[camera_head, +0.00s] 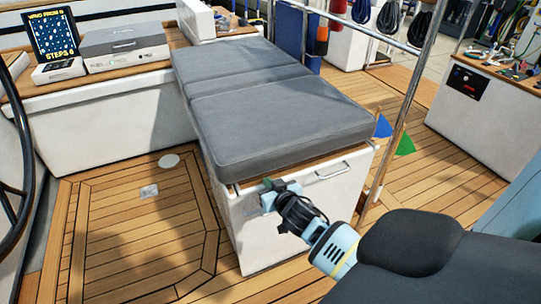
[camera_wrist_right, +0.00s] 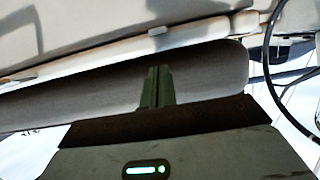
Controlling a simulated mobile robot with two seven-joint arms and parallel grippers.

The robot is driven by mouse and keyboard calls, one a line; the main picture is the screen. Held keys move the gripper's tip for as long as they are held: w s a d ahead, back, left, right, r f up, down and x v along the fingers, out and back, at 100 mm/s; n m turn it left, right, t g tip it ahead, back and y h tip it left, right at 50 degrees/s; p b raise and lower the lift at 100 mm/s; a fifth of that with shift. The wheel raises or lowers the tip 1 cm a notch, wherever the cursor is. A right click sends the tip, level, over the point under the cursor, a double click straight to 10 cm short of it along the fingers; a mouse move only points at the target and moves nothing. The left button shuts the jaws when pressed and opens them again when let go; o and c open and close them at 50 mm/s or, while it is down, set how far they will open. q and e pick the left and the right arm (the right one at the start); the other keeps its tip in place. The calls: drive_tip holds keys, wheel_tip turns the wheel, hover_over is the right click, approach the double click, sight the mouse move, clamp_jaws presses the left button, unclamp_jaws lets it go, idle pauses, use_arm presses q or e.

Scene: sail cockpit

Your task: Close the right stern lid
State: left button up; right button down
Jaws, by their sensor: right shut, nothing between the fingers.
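A white locker box (camera_head: 292,225) stands in the middle of the head view. Its top carries a long grey cushion (camera_head: 270,95) in three sections, with a thin wood edge under its front end. I take this top to be the stern lid; it lies flat or nearly flat, and I cannot tell whether a small gap is left. A metal handle (camera_head: 333,171) is on the front face. My right gripper (camera_head: 272,188) is shut and empty at the front left corner, just below the cushion. In the right wrist view its green fingers (camera_wrist_right: 157,86) overlap the grey cushion side (camera_wrist_right: 210,75); contact is unclear. My left gripper is out of view.
A metal post (camera_head: 405,105) rises right of the box. A dark steering wheel (camera_head: 22,150) is at the left edge. A bench with a grey case (camera_head: 123,40) and a sign (camera_head: 55,35) stands at the back left.

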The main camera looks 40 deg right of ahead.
wheel_tip(320, 180, up, 3)
drive_tip(key=shift+w+d+p, duration=0.1)
drive_tip(key=shift+p, duration=0.35)
use_arm(q)
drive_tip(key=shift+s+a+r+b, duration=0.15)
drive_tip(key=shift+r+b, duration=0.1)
drive_tip(key=shift+b, duration=0.25)
use_arm(e)
drive_tip(key=s+a+f, duration=0.2)
drive_tip(key=s+f, duration=0.1)
drive_tip(key=s, duration=0.6)
drive_tip(key=shift+a+f, duration=0.3)
drive_tip(key=shift+f, duration=0.05)
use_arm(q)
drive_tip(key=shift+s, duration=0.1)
use_arm(e)
drive_tip(key=shift+s, duration=0.1)
